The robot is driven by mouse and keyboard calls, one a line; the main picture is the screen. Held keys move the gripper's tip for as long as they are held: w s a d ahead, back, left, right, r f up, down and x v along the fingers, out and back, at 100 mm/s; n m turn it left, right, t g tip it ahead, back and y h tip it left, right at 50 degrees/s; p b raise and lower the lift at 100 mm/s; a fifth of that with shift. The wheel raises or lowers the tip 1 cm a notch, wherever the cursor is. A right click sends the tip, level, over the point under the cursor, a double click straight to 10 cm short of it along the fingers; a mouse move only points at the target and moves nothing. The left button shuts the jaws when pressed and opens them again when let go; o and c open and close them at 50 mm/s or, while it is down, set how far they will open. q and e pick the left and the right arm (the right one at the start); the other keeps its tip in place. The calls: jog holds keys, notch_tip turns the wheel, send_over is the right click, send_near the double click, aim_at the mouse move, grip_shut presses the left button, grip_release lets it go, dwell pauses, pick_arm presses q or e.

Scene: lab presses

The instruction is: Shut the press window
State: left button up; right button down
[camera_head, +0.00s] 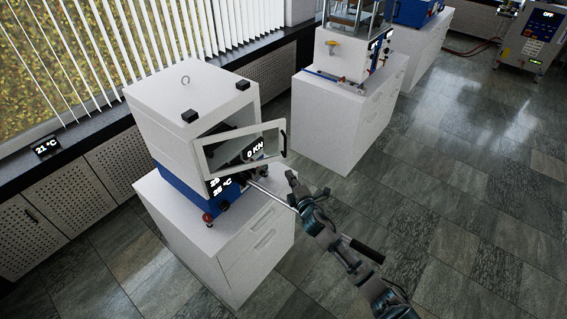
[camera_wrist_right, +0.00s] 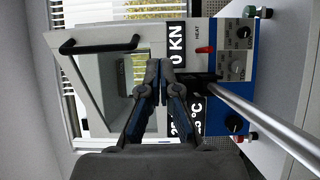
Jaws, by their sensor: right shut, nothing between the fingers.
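The press (camera_head: 190,115) is a white box on a blue base at the left of the head view. Its window (camera_head: 240,147), a white frame with a clear pane, stands swung outward from the front. The window's black handle (camera_head: 283,139) is at the frame's right end; it also shows in the right wrist view (camera_wrist_right: 98,46), at upper left. My right gripper (camera_head: 290,177) is shut and empty, just below the handle and apart from it. In the wrist view its fingertips (camera_wrist_right: 160,68) lie in front of the display, right of the window frame. My left gripper is not in view.
A long metal lever (camera_head: 273,195) sticks out from the press front and passes close to my right gripper; it crosses the wrist view's right side (camera_wrist_right: 265,118). The press stands on a white cabinet (camera_head: 240,250). Another press stands on a cabinet (camera_head: 340,120) behind. Open floor lies right.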

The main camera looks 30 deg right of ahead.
aim_at(281, 159)
jog(key=w, duration=0.6)
jog(key=shift+d+p, duration=0.35)
jog(key=shift+d, duration=0.05)
jog(key=shift+w+d+f, duration=0.1)
jog(key=shift+w+d, duration=0.2)
jog(key=shift+w, duration=0.25)
jog(key=shift+w+a, duration=0.1)
